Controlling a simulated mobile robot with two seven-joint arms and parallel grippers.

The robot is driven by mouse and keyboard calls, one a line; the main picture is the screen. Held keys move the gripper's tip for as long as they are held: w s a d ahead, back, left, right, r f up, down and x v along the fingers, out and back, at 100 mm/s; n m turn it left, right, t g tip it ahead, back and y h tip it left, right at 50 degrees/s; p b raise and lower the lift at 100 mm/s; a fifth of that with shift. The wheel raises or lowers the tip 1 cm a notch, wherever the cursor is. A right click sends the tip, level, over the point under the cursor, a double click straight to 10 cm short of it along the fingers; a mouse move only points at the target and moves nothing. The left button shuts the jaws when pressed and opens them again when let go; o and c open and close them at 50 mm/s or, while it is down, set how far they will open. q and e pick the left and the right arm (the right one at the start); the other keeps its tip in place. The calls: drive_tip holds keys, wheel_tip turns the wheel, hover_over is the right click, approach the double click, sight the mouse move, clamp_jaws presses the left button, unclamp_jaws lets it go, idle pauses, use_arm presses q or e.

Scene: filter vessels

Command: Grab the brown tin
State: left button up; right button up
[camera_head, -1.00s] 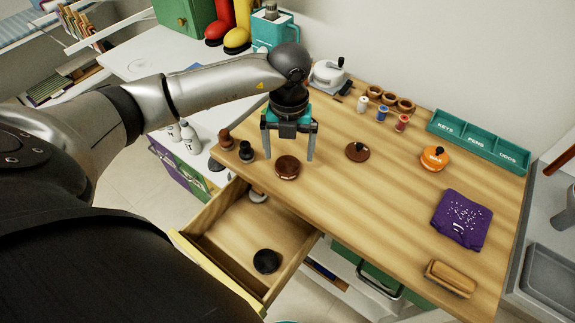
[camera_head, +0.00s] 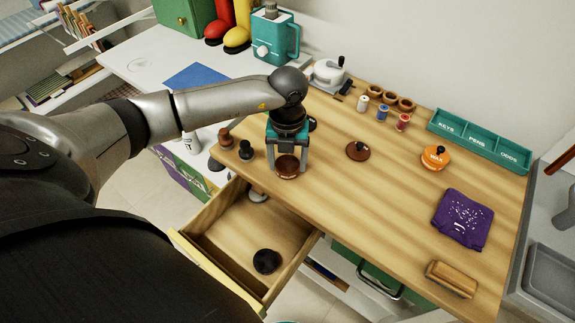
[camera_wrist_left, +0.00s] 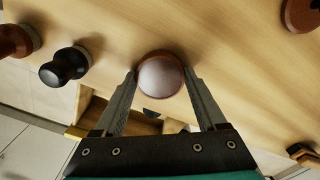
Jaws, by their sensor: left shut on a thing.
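The brown tin (camera_head: 287,168) is a small round tin on the wooden table near its front left edge, above the open drawer. My left gripper (camera_head: 287,172) points down over it, with one finger on each side. In the left wrist view the tin (camera_wrist_left: 160,74) shows a shiny rounded top, and the fingertips of the left gripper (camera_wrist_left: 161,72) are closed against its sides. The tin still appears to rest on the table. My right gripper is not in view.
Dark and brown stampers (camera_head: 246,151) stand left of the tin. A brown knobbed lid (camera_head: 357,151) lies to its right. The open drawer (camera_head: 215,212) below holds a black round thing (camera_head: 266,261). An orange wax tin (camera_head: 435,157) and purple cloth (camera_head: 462,220) lie farther right.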

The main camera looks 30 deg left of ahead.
use_arm(q)
clamp_jaws()
drive_tip(key=shift+r, duration=0.1)
idle(0.3)
